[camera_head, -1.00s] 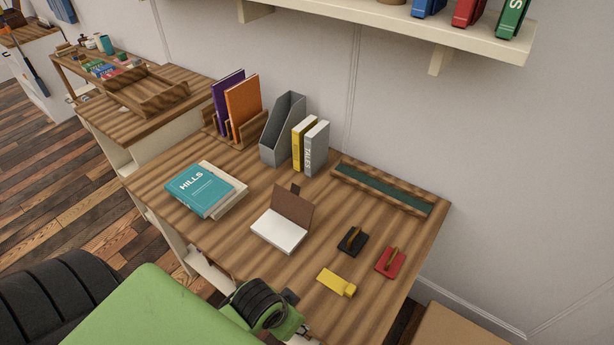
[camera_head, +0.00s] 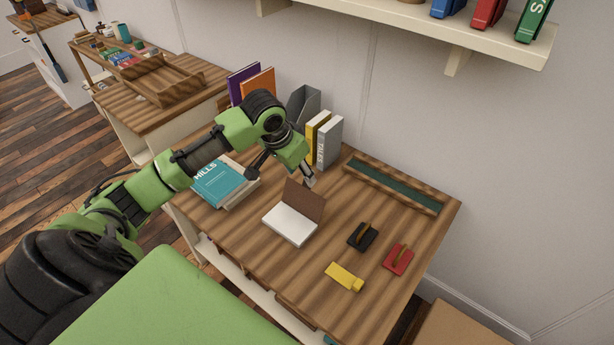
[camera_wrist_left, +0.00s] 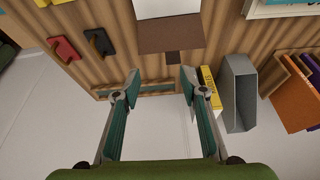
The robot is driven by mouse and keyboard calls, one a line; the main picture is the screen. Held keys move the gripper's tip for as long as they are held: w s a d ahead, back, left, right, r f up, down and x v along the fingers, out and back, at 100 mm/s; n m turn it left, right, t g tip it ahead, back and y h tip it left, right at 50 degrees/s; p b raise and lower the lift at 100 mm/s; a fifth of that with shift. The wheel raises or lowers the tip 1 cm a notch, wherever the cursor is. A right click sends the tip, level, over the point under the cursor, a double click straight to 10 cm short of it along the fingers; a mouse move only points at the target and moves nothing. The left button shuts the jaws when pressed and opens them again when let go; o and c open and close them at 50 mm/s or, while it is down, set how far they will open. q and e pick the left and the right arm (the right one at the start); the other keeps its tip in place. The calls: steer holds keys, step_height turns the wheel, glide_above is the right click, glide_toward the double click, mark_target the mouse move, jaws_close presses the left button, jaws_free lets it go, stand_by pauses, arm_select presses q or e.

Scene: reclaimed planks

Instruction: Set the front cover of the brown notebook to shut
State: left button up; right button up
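The brown notebook stands open on the desk, its white pages (camera_head: 290,224) flat and its brown front cover (camera_head: 305,200) raised at a steep tilt on the far side. In the left wrist view the cover (camera_wrist_left: 170,34) shows with a small dark tab at its edge, and the pages (camera_wrist_left: 166,8) are cut by the top edge. My left gripper (camera_head: 281,179) is open and empty, above the desk just behind the raised cover. In the left wrist view its fingertips (camera_wrist_left: 160,78) are spread apart, with the cover beyond them and nothing between them. My right gripper is not in view.
A teal book stack (camera_head: 225,186) lies left of the notebook. A yellow book (camera_head: 313,132), a grey book (camera_head: 329,142) and a grey file holder (camera_head: 304,102) stand behind. Black (camera_head: 362,237), red (camera_head: 398,260) and yellow (camera_head: 344,277) items lie right. A long tray (camera_head: 392,188) lines the back.

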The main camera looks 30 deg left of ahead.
arm_select(q)
step_height(320, 180, up, 4)
steer(key=a+f, duration=0.1)
steer(key=a, duration=0.1)
steer(key=p, duration=0.2)
glide_above(304, 196)
steer(key=w, duration=0.2)
steer(key=shift+n, duration=0.4)
steer(key=f, duration=1.2)
steer(key=shift+s, duration=0.2)
jaws_close()
